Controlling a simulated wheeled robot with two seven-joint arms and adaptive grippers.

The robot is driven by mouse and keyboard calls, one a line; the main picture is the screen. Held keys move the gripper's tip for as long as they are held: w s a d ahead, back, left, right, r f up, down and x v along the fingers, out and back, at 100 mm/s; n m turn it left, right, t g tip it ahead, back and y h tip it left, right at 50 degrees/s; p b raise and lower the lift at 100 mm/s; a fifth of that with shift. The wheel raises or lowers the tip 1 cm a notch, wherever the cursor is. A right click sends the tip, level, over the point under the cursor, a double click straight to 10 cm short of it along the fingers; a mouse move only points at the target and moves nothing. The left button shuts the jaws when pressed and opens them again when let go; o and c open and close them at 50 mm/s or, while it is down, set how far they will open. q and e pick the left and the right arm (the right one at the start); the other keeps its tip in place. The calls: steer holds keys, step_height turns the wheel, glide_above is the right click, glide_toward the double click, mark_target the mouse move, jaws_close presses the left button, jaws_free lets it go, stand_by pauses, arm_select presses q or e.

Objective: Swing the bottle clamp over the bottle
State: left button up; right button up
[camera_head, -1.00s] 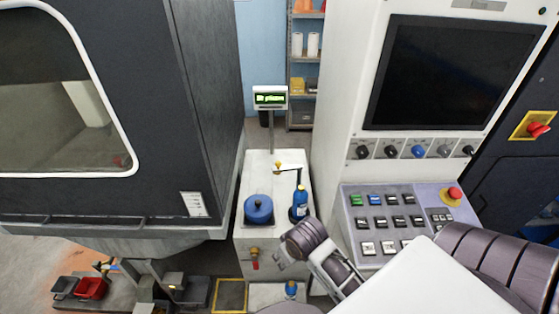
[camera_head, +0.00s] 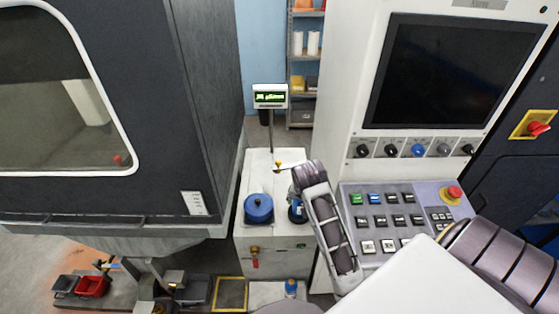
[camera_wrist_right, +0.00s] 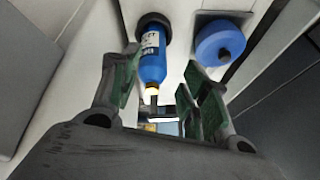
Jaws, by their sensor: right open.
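The blue bottle (camera_head: 296,212) stands on the white cabinet in the head view, partly hidden behind my right gripper. In the right wrist view the bottle (camera_wrist_right: 152,62) shows between and beyond my spread fingers. A yellow knob (camera_head: 278,163) and a short bar (camera_head: 287,167), seemingly the clamp, lie behind the bottle; the bar's right end is covered by my gripper. A dark piece (camera_wrist_right: 163,110) near the bottle's narrow end may be the clamp. My right gripper (camera_wrist_right: 163,62) is open, with nothing seen held between its fingers. My left gripper is out of view.
A round blue pot (camera_head: 258,209) sits left of the bottle on the cabinet top (camera_head: 250,172). A display on a post (camera_head: 270,97) stands behind. The dark machine (camera_head: 208,110) rises close on the left, the control panel (camera_head: 398,215) on the right.

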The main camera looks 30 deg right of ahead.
steer(key=w+d+r+m, duration=0.4)
steer(key=w+d+m, duration=0.1)
steer(key=d+m, duration=0.15)
steer(key=m+y, duration=0.4)
steer(key=m, duration=1)
glide_toward(279, 161)
step_height(279, 161, up, 4)
steer(key=s+d, duration=0.2)
steer(key=shift+w+a+r+m+y, duration=0.3)
steer(key=shift+a+m, duration=0.15)
steer(key=shift+m, duration=0.1)
steer(key=shift+f, duration=0.25)
steer(key=shift+x, duration=6.75)
steer(key=shift+s, duration=0.1)
jaws_close()
